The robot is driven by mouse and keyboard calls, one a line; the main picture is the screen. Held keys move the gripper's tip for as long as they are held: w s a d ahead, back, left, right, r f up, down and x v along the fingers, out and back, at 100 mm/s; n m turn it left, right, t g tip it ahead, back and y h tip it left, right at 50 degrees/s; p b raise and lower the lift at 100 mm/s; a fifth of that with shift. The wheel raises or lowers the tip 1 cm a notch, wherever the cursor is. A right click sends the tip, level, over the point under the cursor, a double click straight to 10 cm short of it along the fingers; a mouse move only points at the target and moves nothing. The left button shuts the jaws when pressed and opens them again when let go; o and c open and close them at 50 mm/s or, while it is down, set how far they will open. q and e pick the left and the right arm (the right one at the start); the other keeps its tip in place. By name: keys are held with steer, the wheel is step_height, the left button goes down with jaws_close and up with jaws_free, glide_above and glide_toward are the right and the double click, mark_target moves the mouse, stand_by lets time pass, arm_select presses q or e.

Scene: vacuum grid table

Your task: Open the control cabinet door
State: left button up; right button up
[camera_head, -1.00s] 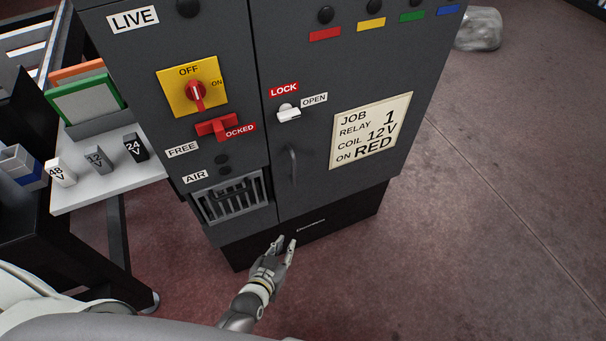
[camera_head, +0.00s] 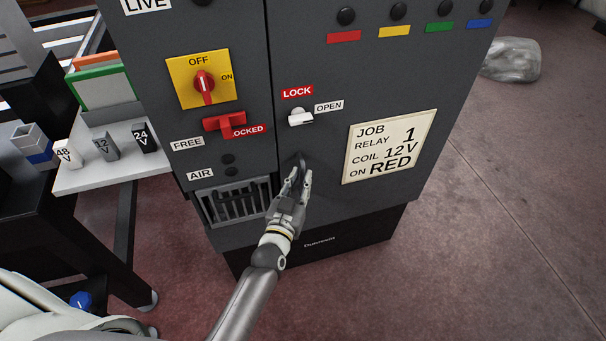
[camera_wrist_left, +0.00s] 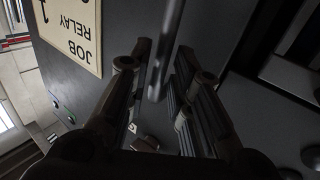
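The control cabinet door (camera_head: 330,60) is the grey right-hand panel, and it looks shut and flush. Its dark upright handle (camera_head: 298,162) is low on the door's left side, partly hidden by my left gripper. A white latch (camera_head: 300,118) sits between the LOCK and OPEN labels, its tab pointing toward OPEN. My left gripper (camera_head: 298,178) is at the handle. In the left wrist view, the handle bar (camera_wrist_left: 168,45) runs between the spread fingers (camera_wrist_left: 163,72) with gaps showing; I cannot tell whether either finger touches it. My right gripper is not in view.
On the left panel are a red rotary switch (camera_head: 204,84) pointing to OFF and a red slider (camera_head: 222,122) beside LOCKED. A white shelf (camera_head: 100,178) with voltage blocks stands left of the cabinet. The floor (camera_head: 490,250) at right is clear except for a clear bag (camera_head: 512,60) farther back.

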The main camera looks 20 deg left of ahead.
arm_select(q)
steer(key=shift+w, duration=1.3)
steer(key=shift+c, duration=0.4)
jaws_close()
